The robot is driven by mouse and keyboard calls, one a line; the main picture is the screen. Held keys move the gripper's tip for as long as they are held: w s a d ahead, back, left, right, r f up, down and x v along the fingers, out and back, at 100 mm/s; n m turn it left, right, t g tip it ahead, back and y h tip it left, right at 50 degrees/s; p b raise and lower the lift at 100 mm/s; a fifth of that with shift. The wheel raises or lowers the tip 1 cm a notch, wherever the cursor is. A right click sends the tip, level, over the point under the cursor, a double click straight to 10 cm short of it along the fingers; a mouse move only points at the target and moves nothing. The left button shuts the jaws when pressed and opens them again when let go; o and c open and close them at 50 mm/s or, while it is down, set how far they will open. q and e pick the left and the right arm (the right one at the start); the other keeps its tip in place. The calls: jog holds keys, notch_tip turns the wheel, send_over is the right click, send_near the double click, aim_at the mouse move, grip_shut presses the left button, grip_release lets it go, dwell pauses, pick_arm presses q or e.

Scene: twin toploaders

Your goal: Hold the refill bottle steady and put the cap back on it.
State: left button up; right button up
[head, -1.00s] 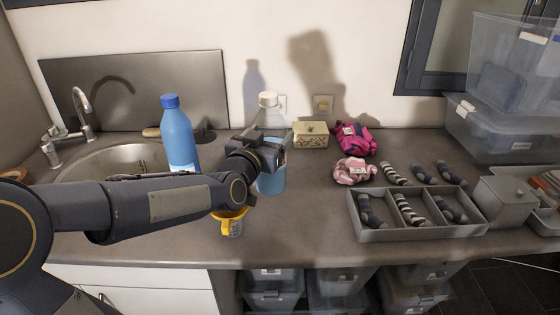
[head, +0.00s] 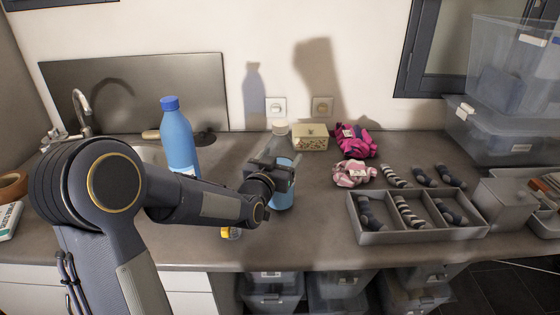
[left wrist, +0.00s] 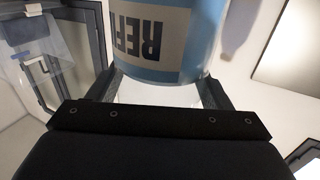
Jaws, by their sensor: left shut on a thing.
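The light blue refill bottle (head: 284,197) is upright or nearly so near the middle of the counter. My left gripper (head: 272,170) is shut around its upper body. In the left wrist view its blue side and upside-down label (left wrist: 150,38) lie between the fingers. A white cap (head: 281,127) shows above and behind the gripper. The fingers hide the area under it, so I cannot tell whether it sits on the bottle. I cannot tell whether the bottle's base touches the counter. My right gripper is not in view.
A tall blue bottle (head: 179,140) stands left, by the sink. A yellow mug (head: 230,234) is mostly hidden under my left forearm. A patterned box (head: 311,138), pink cloths (head: 354,174) and a grey divided tray (head: 375,237) of socks lie to the right.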

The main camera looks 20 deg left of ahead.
pick_arm(q)
jog(key=shift+f, duration=0.2)
jog(key=shift+f, duration=0.15)
jog(key=o, duration=1.9)
jog(key=shift+f, duration=0.1)
jog(key=shift+c, duration=0.2)
jog(key=shift+r, duration=0.3)
jog(key=s+b, duration=0.2)
jog(key=s, duration=1)
jog(key=shift+d+f, duration=0.15)
jog(key=shift+d, duration=0.2)
